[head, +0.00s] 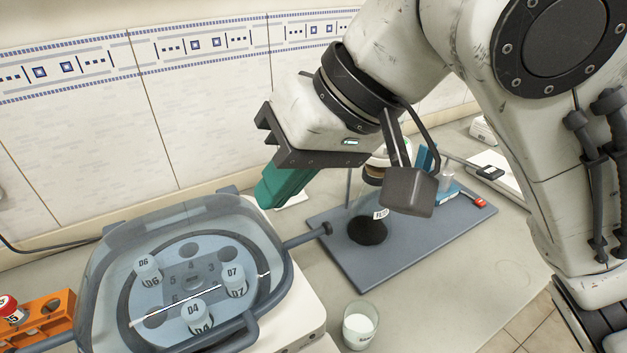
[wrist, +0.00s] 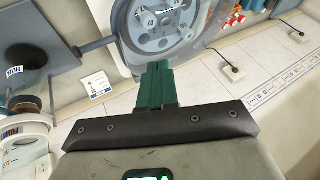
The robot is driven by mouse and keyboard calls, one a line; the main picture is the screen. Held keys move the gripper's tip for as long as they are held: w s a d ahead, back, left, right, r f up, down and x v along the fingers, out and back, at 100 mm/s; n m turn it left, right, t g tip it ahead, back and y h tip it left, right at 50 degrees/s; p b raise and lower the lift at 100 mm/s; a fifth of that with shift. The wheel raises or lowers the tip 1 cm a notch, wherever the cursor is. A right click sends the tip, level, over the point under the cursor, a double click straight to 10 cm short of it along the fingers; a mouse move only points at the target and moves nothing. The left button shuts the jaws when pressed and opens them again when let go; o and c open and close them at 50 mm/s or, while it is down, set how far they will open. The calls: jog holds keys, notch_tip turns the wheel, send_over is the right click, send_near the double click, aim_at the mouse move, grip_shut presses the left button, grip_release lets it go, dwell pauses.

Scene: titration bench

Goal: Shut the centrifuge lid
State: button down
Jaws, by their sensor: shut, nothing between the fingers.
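The centrifuge (head: 308,312) stands at the lower left of the head view. Its see-through lid with a blue-grey frame (head: 100,262) shows over the rotor (head: 190,270); I cannot tell whether it is fully seated. White-capped tubes marked D6, D7 and D4 show through it. A bar with a dark knob (head: 325,228) sticks out at the right side. My gripper (head: 266,200) has green fingers, shut and empty, just behind the lid's back right edge in the picture. In the wrist view, the shut fingertips (wrist: 157,68) point toward the rotor (wrist: 163,22).
A grey stand base (head: 400,262) with a flask (head: 368,226) is right of the centrifuge. A glass beaker (head: 360,325) stands in front. An orange rack (head: 45,312) is at the far left. The tiled wall (head: 200,120) runs behind. Bench front right is clear.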

aim_at(312, 236)
jog(key=w+d+r+t+h+p, duration=0.2)
jog(key=w+d+r+h, duration=0.1)
jog(key=w+d+h, duration=0.15)
jog(key=shift+m+h, duration=0.25)
jog(key=shift+m, duration=0.15)
jog(key=x, duration=0.4)
jog(key=s+x, duration=0.1)
jog(key=x, duration=0.4)
jog(key=s+x, duration=0.1)
jog(key=x, duration=0.3)
jog(key=shift+f+b, duration=0.3)
jog(key=shift+f, duration=0.1)
